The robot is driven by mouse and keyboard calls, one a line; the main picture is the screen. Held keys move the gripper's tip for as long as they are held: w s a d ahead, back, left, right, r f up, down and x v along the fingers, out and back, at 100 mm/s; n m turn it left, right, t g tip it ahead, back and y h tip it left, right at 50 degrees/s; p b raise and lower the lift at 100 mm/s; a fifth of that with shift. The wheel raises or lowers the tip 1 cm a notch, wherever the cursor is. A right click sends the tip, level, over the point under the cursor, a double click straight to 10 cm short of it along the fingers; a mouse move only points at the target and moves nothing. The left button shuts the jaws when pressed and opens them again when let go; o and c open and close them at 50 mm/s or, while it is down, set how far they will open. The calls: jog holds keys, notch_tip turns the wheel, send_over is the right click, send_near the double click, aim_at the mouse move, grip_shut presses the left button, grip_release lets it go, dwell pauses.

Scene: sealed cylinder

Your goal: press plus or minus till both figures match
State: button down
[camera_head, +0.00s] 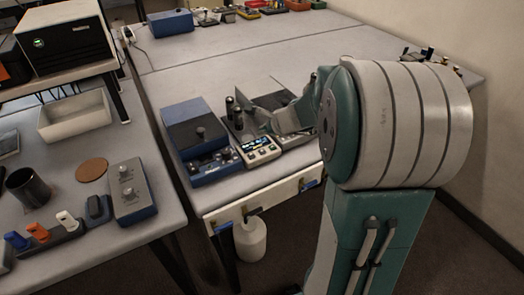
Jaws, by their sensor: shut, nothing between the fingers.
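A small pale control unit (260,150) with a lit display and a row of buttons sits near the front edge of the middle table. The display's figures and the plus and minus marks are too small to read. My gripper (264,116) is just behind and above this unit, pointing down-left from my teal arm. It looks shut and empty. Its fingertips are small and blend with the grey parts behind, so I cannot tell whether they touch anything.
A blue device (198,140) with a knob stands just left of the unit. A grey open tray (292,128) is on its right. A grey knob box (130,192), a dark cup (27,187) and a white bin (75,118) are on the left table. The table's back middle is clear.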

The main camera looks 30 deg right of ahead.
aim_at(262, 152)
notch_tip(262, 152, up, 4)
jog(key=shift+f, duration=0.15)
dwell(0.3)
jog(key=shift+f, duration=4.4)
jog(key=shift+f, duration=0.1)
jog(key=shift+f, duration=0.25)
